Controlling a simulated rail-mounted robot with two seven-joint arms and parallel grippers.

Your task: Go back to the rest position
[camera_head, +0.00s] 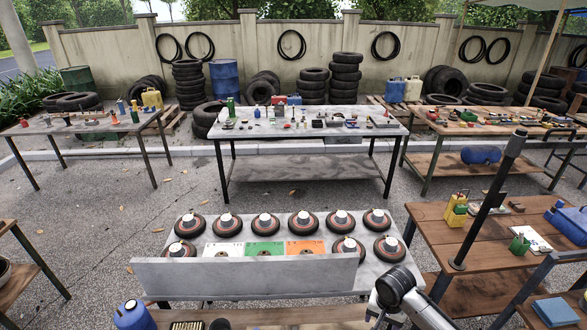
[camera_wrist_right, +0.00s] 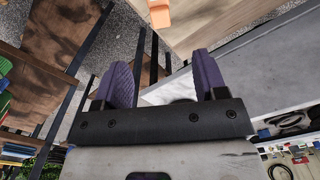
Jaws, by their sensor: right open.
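My right gripper (camera_wrist_right: 163,66) shows in the right wrist view. Its two purple ridged fingers stand wide apart, and I see nothing gripped between them. A pale surface with a dark patch shows behind the fingers; I cannot tell what it is. In the head view, a white and black part of my right arm (camera_head: 395,290) is at the bottom, right of the middle, by the front right corner of the near grey table (camera_head: 385,262). The right fingers are not clear there. My left arm and gripper are in neither view.
The near table holds several dark discs with white hubs (camera_head: 265,223), a green card (camera_head: 264,249) and an orange card (camera_head: 305,246), behind an upright grey panel (camera_head: 250,275). A wooden bench (camera_head: 470,255) with a dark post (camera_head: 490,200) stands to the right. Open gravel (camera_head: 190,185) lies beyond.

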